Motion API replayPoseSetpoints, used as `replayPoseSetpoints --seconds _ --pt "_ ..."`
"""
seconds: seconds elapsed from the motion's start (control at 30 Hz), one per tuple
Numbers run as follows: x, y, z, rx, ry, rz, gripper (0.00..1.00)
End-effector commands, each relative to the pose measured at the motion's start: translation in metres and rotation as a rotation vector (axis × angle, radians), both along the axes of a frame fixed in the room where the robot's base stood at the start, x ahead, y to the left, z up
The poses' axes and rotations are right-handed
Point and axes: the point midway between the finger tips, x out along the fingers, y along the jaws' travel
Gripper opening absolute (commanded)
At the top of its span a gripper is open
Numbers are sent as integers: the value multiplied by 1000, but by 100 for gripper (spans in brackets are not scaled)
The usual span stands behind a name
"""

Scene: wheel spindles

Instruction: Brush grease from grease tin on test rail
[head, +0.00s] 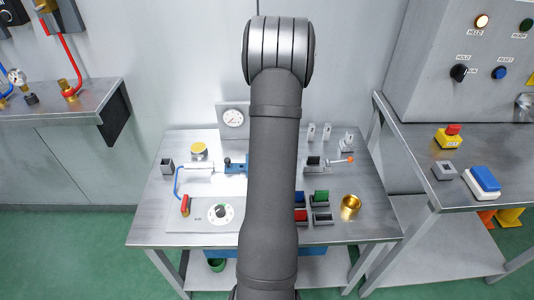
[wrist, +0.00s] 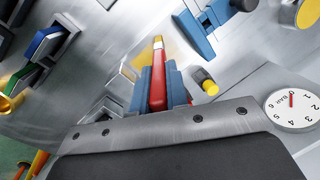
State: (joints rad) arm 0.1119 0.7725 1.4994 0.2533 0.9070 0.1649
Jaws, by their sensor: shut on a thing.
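My gripper (wrist: 158,88) has blue fingers and shows in the wrist view, shut on a brush (wrist: 158,72) with a red handle. The grease tin (head: 199,151), round with a yellow top, stands at the back left of the bench in the head view. A round yellow thing (wrist: 308,14) at the wrist view's upper right may be the same tin. My arm hides the gripper in the head view. I cannot tell which part is the test rail.
The steel bench (head: 150,226) holds a blue fixture (head: 236,166), a pressure gauge (head: 232,118), red and green bins (head: 321,197), a brass cup (head: 350,206) and a clamp with an orange knob (head: 350,160). A side table (head: 440,190) stands at right.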

Motion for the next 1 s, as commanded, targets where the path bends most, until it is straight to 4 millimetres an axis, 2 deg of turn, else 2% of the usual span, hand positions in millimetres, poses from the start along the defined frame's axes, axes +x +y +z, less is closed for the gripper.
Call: replayPoseSetpoints --seconds 1.0 --pt "13 0 1 0 0 0 0"
